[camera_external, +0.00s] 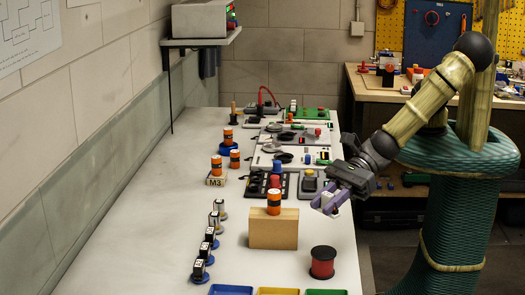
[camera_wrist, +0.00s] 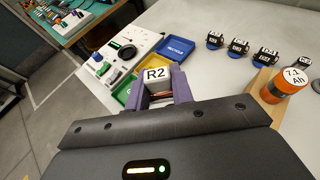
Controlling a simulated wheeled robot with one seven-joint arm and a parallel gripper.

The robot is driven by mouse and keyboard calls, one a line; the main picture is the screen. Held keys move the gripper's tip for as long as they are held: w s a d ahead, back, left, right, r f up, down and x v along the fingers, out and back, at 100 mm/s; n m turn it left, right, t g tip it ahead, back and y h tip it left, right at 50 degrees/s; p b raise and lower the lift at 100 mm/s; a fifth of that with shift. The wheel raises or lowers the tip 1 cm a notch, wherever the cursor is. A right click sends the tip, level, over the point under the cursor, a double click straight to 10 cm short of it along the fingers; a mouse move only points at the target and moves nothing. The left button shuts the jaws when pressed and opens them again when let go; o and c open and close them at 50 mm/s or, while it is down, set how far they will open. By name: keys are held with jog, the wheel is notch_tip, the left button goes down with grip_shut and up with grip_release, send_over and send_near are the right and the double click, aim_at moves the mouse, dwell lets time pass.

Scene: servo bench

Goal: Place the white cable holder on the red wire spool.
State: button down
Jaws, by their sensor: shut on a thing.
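My gripper (camera_external: 325,206) is shut on a small white block marked R2 (camera_wrist: 157,75), which I take to be the white cable holder. In the wrist view the block sits between the two purple fingers; its lower part is mostly hidden. In the external view only a bit of white shows at the fingertips, above the bench. The red wire spool (camera_external: 322,262), with black rims, stands upright on the bench below my gripper in the picture, apart from it. I cannot make out the spool clearly in the wrist view.
A wooden block (camera_external: 273,231) bearing an orange cylinder (camera_external: 273,203) stands left of the spool. Blue (camera_external: 230,290), yellow (camera_external: 278,291) and green (camera_external: 326,291) trays lie at the front edge. Several small black labelled blocks line the left. Device panels fill the back right.

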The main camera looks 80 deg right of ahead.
jog(key=p, duration=0.1)
send_over(323, 252)
jog(key=shift+s+f, duration=0.1)
jog(key=shift+f, duration=2.75)
jog(key=shift+f+p, duration=0.4)
jog(key=shift+f, duration=1.7)
jog(key=shift+f, duration=0.2)
jog(key=c, duration=1.2)
grip_release()
jog(key=shift+r, duration=0.1)
